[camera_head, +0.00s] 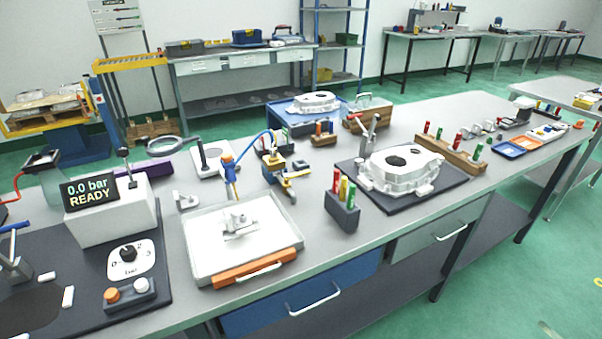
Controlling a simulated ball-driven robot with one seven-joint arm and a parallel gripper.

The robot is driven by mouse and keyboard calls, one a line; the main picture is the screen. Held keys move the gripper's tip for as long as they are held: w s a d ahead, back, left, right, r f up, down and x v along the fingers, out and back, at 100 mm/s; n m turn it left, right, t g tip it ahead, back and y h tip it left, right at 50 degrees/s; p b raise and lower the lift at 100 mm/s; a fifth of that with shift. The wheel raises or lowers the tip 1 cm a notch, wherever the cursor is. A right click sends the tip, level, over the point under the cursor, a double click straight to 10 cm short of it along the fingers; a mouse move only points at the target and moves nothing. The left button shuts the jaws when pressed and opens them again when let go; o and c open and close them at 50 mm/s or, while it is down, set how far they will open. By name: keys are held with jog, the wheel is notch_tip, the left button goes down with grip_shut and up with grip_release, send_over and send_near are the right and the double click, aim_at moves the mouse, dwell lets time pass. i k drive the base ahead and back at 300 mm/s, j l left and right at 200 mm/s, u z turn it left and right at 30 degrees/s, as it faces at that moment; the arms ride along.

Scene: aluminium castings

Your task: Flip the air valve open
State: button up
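A grey box (110,219) stands at the left of the bench, with a screen (89,192) that reads "0.0 bar READY". A lever with a black knob (124,153) stands nearly upright at the top right of this box; it looks like the air valve's lever, but no label shows this. In front of the box is a white plate with a black dial (128,253), marked with numbers. An orange button (112,295) and a white button (141,285) sit below it. My gripper is not in view.
A white tray (205,262) with an orange front handle stands right of the dial. A blue-handled tool (229,162) on a blue hose stands behind it. A blue-handled clamp is at the far left. A large casting (400,172) lies on a dark mat.

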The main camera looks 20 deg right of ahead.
aim_at(287, 176)
jog(key=i+l+u, duration=0.1)
jog(key=l+u, duration=0.2)
jog(key=u, duration=0.2)
jog(key=i+l+u, duration=0.1)
jog(key=l+u, duration=0.2)
jog(key=u, duration=0.15)
jog(key=l+u, duration=0.3)
jog(key=l, duration=1.45)
